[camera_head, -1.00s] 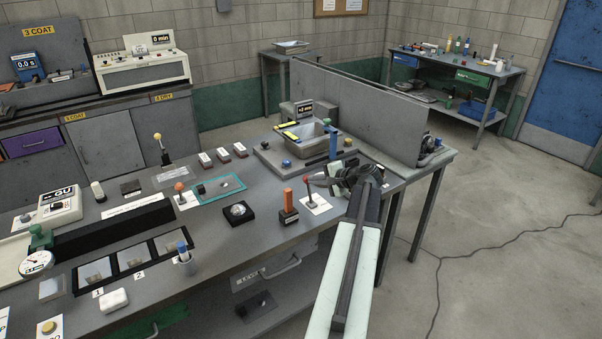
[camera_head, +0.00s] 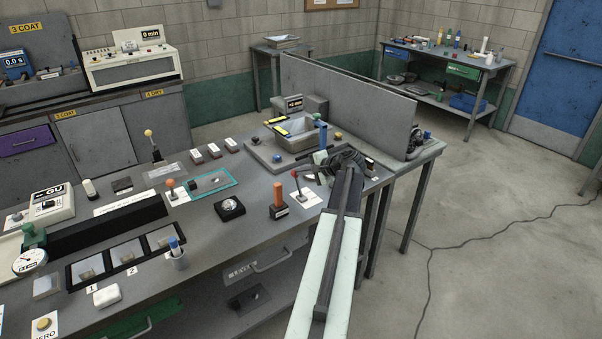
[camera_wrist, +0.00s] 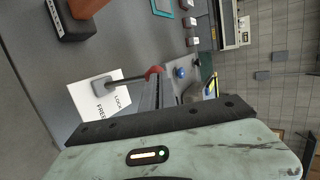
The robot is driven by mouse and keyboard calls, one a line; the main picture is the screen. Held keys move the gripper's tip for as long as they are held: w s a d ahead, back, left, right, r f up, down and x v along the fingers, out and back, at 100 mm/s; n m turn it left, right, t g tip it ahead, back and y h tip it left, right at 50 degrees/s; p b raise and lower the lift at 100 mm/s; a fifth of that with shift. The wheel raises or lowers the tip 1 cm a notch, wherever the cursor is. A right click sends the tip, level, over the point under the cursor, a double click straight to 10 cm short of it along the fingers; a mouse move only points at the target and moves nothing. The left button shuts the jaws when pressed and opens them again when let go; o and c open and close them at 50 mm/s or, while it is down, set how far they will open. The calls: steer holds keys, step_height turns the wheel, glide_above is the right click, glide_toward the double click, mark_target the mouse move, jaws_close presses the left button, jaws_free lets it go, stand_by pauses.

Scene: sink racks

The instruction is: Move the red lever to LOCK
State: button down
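The red lever (camera_head: 297,183) stands on a white card near the front right part of the bench. In the wrist view its red knob (camera_wrist: 153,72) and dark stick rise from a grey base (camera_wrist: 102,86). The card (camera_wrist: 82,102) beside it reads LOCK and FREE; which word the stick leans towards is hard to tell. My gripper (camera_head: 315,168) is just right of the knob in the head view, low over the bench. Its fingers are small and partly hidden, so their opening and any contact with the lever cannot be made out.
An orange block on a dark base (camera_head: 278,200) stands just left of the lever. A grey tray station (camera_head: 297,139) and a tall grey partition (camera_head: 350,95) are behind it. Another lever with an orange-red knob (camera_head: 171,184) stands farther left. Bench surface before the lever is clear.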

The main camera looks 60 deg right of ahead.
steer(key=r+p+v, duration=0.1)
steer(key=p+v, duration=0.7)
steer(key=v, duration=0.6)
steer(key=shift+w+d, duration=0.2)
steer(key=shift+w, duration=0.1)
steer(key=shift+r, duration=0.1)
